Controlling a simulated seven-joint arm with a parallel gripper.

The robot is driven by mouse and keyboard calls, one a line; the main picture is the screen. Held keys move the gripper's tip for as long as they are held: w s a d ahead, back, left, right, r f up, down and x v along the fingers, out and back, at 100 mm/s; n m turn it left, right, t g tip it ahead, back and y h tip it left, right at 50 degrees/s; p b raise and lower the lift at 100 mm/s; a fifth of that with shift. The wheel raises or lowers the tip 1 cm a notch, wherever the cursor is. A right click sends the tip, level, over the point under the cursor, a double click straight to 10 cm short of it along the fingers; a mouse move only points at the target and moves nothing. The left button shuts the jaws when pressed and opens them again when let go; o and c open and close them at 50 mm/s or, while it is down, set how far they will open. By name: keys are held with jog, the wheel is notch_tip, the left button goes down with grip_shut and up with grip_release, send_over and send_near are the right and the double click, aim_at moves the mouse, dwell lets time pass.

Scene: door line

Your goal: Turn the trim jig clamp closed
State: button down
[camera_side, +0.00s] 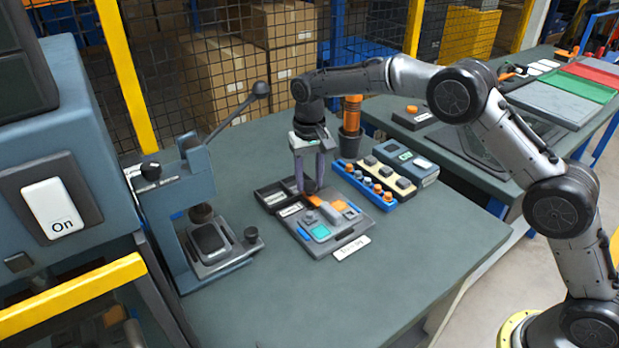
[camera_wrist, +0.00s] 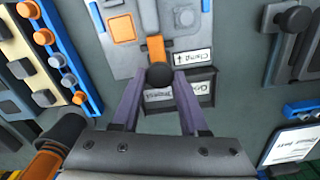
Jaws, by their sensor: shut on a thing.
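The trim jig (camera_side: 330,222) is a grey plate with a teal pad and orange parts on the green bench, and its plate also shows at the top of the wrist view (camera_wrist: 110,60). Its clamp is an orange lever (camera_side: 318,201) with a dark round knob (camera_wrist: 160,76) at its end. In the wrist view, the orange lever (camera_wrist: 156,50) points from the jig toward my gripper. My gripper (camera_side: 309,188) reaches down from above, its fingers shut on the knob, one on each side. In the side view the fingers hide the knob. A small clamp label (camera_wrist: 193,57) with an arrow lies beside the lever.
A dark divided tray (camera_side: 270,193) lies just left of the jig. A blue button strip (camera_side: 364,184) and a grey box (camera_side: 405,160) stand right of it. A lever press (camera_side: 205,215) stands at left. The front of the bench (camera_side: 330,300) is clear.

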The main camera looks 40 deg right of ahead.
aim_at(309, 184)
jog(key=shift+w+r, duration=0.1)
jog(key=shift+r, duration=0.05)
jog(key=shift+c, duration=2.2)
grip_release()
notch_tip(309, 184, up, 14)
